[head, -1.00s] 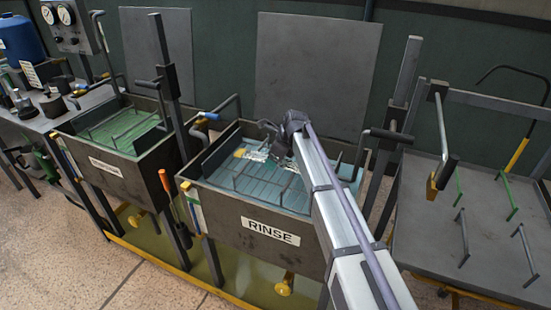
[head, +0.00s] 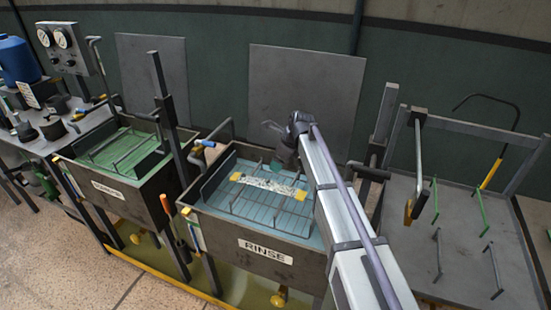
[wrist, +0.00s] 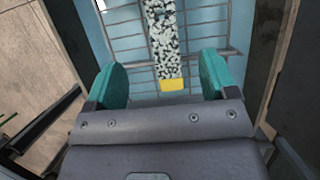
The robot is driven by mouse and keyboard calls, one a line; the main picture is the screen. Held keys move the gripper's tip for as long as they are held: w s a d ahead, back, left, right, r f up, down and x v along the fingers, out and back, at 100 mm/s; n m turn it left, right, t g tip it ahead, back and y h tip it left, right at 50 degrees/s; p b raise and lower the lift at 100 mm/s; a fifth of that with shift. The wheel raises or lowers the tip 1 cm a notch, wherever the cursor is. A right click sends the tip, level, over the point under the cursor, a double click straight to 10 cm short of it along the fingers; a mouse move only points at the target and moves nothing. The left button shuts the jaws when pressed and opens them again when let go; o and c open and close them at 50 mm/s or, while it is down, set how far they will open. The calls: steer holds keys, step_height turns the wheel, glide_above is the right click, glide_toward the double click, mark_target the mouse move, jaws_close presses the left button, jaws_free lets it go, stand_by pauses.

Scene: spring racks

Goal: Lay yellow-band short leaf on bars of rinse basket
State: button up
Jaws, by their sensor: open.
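The short leaf (head: 268,185) is a flat, speckled black-and-white strip with a yellow band at each end. In the head view it lies across the bars of the rinse basket (head: 262,212), inside the tank labelled RINSE. In the wrist view the leaf (wrist: 166,38) runs up from between my fingertips, its yellow end nearest me, with basket bars (wrist: 210,52) crossing beneath it. My gripper (wrist: 162,76) is open, its two green pads standing apart on either side of the leaf, not touching it. In the head view my gripper (head: 276,140) is above and behind the leaf.
The rinse tank's walls (head: 225,222) stand around the basket, with blue liquid inside. A second tank (head: 120,190) with green liquid and a basket is to the left. A grey tray table (head: 460,240) with upright pegs is to the right. Upright posts and handles stand between them.

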steer(key=shift+f, duration=0.15)
steer(key=s+d+n+h, duration=0.1)
steer(key=s+d+n, duration=0.5)
steer(key=s, duration=0.4)
steer(key=s+d+n+g+h, duration=0.1)
steer(key=s+d+n+h, duration=0.1)
steer(key=s+d+n, duration=0.4)
steer(key=s+d+f+n+h, duration=0.1)
steer(key=s+d+n, duration=0.5)
steer(key=s+n, duration=0.4)
steer(key=s, duration=0.5)
steer(key=shift+d+g, duration=0.15)
steer(key=shift+g, duration=0.15)
steer(key=shift+f, duration=0.1)
